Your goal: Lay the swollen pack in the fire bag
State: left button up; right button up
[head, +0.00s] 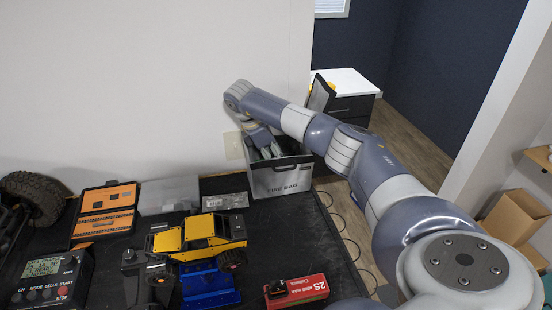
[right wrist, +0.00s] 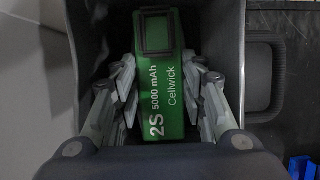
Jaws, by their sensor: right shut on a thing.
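The fire bag (head: 281,182) is a grey open-topped box labelled FIRE BAG at the back right of the table. My right gripper (head: 270,152) reaches down into its opening from above. In the right wrist view, my right gripper (right wrist: 160,105) is shut on a green pack (right wrist: 168,80) marked 2S 5000 mAh Cellwick, with the bag's dark walls around it. I cannot tell whether the pack touches the bag's floor. Whether this pack is swollen does not show clearly. A red 2S Cellwick pack (head: 297,291) lies at the table's front. My left gripper is not in view.
A yellow crawler (head: 198,236) sits on a blue stand (head: 208,287) mid-table. A charger (head: 52,277), an orange-and-black case (head: 106,211) and a large tyre (head: 35,194) are at the left. The black mat (head: 300,235) is clear in front of the bag.

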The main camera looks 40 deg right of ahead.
jog(key=shift+f, duration=0.3)
jog(key=o, duration=1)
jog(key=shift+r, duration=0.1)
